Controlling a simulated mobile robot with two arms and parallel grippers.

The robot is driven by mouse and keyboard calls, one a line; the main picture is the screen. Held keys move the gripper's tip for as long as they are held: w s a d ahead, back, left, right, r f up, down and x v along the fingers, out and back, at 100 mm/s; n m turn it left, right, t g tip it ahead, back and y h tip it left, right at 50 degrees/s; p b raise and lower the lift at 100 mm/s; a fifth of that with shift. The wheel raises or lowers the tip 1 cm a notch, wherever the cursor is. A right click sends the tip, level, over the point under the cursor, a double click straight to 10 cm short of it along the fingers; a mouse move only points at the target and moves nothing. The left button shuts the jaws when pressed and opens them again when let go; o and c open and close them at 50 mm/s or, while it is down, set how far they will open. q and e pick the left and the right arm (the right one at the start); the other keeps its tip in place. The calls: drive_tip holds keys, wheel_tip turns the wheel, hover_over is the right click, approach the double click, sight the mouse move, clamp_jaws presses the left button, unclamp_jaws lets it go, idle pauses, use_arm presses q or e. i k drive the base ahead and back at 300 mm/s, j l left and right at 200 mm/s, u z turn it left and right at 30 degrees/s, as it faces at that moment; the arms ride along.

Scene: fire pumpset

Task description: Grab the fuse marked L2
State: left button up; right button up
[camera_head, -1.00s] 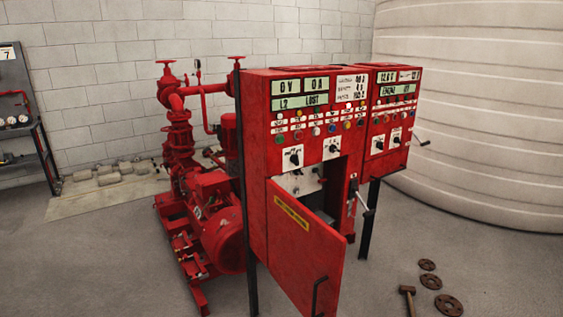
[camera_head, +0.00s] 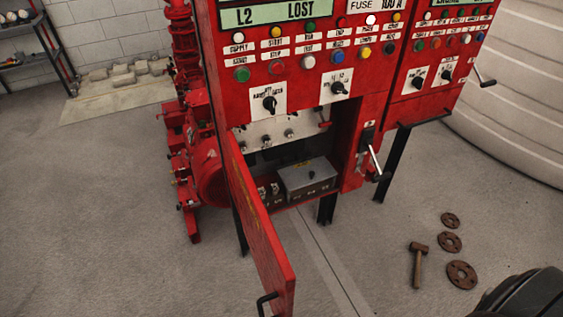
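The red control cabinet (camera_head: 355,95) stands ahead with its lower door (camera_head: 258,235) swung open toward me. Inside the open bay I see a grey box (camera_head: 308,178) on the bay floor and small fuse-like parts (camera_head: 268,190) to its left, partly hidden by the door. Their markings are too small to read, so I cannot tell which is L2. The cabinet display (camera_head: 290,12) reads "L2 LOST". A dark rounded shape shows at the bottom right corner, and I cannot tell which part of me it is. Neither gripper is recognisable in view.
A lever handle (camera_head: 374,160) sticks out right of the bay. A hammer (camera_head: 418,262) and rusty flanges (camera_head: 450,242) lie on the floor at right. Red pump parts (camera_head: 195,140) stand behind the cabinet at left. The floor at front left is clear.

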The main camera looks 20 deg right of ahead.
sight(262, 191)
drive_tip(key=i+l, duration=0.15)
drive_tip(key=l, duration=0.2)
drive_tip(key=i+l, duration=0.15)
drive_tip(key=l, duration=0.25)
drive_tip(key=i+l, duration=0.15)
drive_tip(key=l, duration=0.2)
